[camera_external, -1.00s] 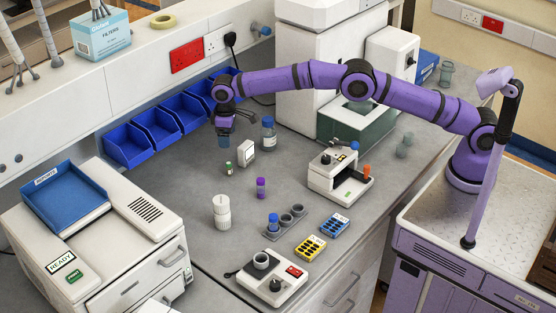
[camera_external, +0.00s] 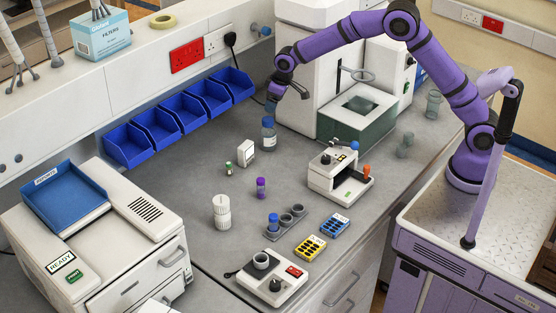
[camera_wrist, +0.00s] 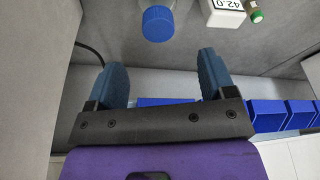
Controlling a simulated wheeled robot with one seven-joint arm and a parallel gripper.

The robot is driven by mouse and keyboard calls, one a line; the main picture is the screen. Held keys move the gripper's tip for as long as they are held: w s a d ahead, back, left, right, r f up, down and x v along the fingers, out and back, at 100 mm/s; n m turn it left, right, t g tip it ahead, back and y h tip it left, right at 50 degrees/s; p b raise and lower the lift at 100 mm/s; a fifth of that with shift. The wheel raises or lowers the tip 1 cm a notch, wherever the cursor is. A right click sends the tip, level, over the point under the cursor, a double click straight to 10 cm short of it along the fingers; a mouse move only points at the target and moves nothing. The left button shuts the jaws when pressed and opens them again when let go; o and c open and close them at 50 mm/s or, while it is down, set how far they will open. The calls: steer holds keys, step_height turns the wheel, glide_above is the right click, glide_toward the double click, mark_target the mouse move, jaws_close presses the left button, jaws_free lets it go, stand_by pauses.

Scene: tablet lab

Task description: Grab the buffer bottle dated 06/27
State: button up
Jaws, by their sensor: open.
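A clear bottle with a blue cap (camera_external: 268,135) stands upright on the bench near the back wall in the external view. Its date cannot be read. In the wrist view its blue cap (camera_wrist: 157,23) shows at the top, beyond the fingertips and between their lines. My gripper (camera_external: 287,98) is above the bottle and slightly right of it in the external view. In the wrist view my gripper (camera_wrist: 161,65) has its two blue fingers wide apart with nothing between them.
Blue bins (camera_external: 182,118) line the wall behind. A large white machine with a green-grey basin (camera_external: 357,128) stands to the right.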

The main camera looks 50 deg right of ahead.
mark_target(268, 118)
steer(key=x, duration=1)
steer(key=shift+d+f, duration=0.15)
jaws_close()
